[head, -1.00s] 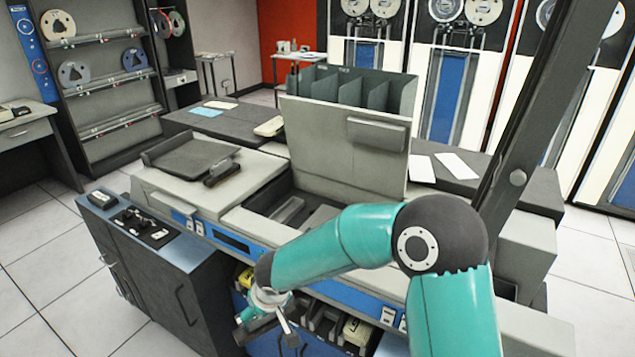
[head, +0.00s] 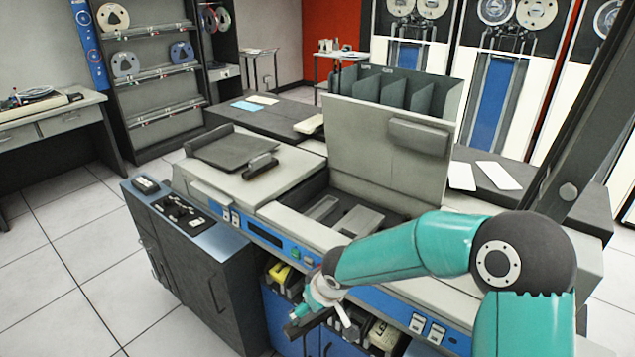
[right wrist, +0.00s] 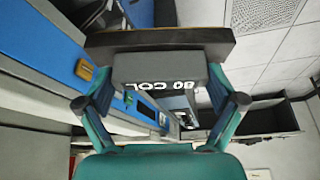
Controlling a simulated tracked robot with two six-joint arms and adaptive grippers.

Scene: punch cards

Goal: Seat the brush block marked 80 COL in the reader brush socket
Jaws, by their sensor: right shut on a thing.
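The brush block (right wrist: 160,82) fills the upper middle of the right wrist view, a dark grey piece with a wider dark plate along its top. Its white lettering "80 COL" reads upside down. My right gripper (right wrist: 162,104) is shut on it, one finger on each side. In the head view my right gripper (head: 325,298) hangs in front of the machine's blue front panel, low and outside the open bay. The open bay (head: 300,208) under the raised cover holds grey parts; I cannot tell which is the brush socket. My left gripper is out of view.
The raised cover (head: 385,140) stands upright behind the bay. A dark tray (head: 225,150) lies on the machine's left top. Small bins with blocks, one of them yellow (head: 281,273), sit below the front panel near my right gripper. A dark cabinet (head: 190,250) stands left.

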